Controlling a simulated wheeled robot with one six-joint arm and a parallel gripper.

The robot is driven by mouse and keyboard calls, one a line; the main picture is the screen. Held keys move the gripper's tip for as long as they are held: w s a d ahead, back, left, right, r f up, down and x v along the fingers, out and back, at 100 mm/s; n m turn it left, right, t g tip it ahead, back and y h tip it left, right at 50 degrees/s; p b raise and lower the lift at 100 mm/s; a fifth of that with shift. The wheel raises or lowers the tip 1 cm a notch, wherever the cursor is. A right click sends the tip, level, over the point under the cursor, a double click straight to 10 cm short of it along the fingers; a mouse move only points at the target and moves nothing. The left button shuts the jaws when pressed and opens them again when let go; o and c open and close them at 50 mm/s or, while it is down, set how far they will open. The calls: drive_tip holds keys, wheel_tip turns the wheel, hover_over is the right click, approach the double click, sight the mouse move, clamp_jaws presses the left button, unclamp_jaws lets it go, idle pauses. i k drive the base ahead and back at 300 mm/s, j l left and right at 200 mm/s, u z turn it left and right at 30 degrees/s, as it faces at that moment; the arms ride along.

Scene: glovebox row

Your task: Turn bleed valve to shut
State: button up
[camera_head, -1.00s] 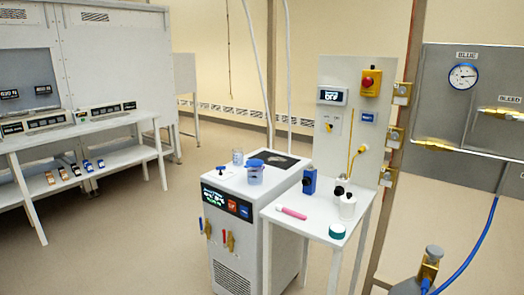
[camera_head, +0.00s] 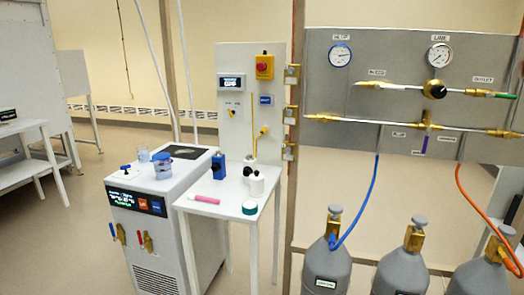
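A grey gas panel (camera_head: 330,100) on the right carries two brass-fitted pipe lines. A small label (camera_head: 377,72) on it seems to read BLEED, above a brass fitting (camera_head: 368,85) at the left end of the upper line. I cannot make out a separate bleed valve handle there or its position. A black round knob (camera_head: 434,90) sits on the upper line, right of the label. A purple lever (camera_head: 425,146) hangs down from the lower line. My gripper is not in view.
Several grey gas cylinders (camera_head: 327,268) stand below the panel, with blue (camera_head: 367,205) and orange (camera_head: 470,205) hoses. A white table (camera_head: 215,206) with small items and a white chiller cabinet (camera_head: 170,245) stand to the left. Open floor lies further left.

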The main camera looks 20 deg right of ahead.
sight(378, 86)
drive_tip(key=z, duration=1.3)
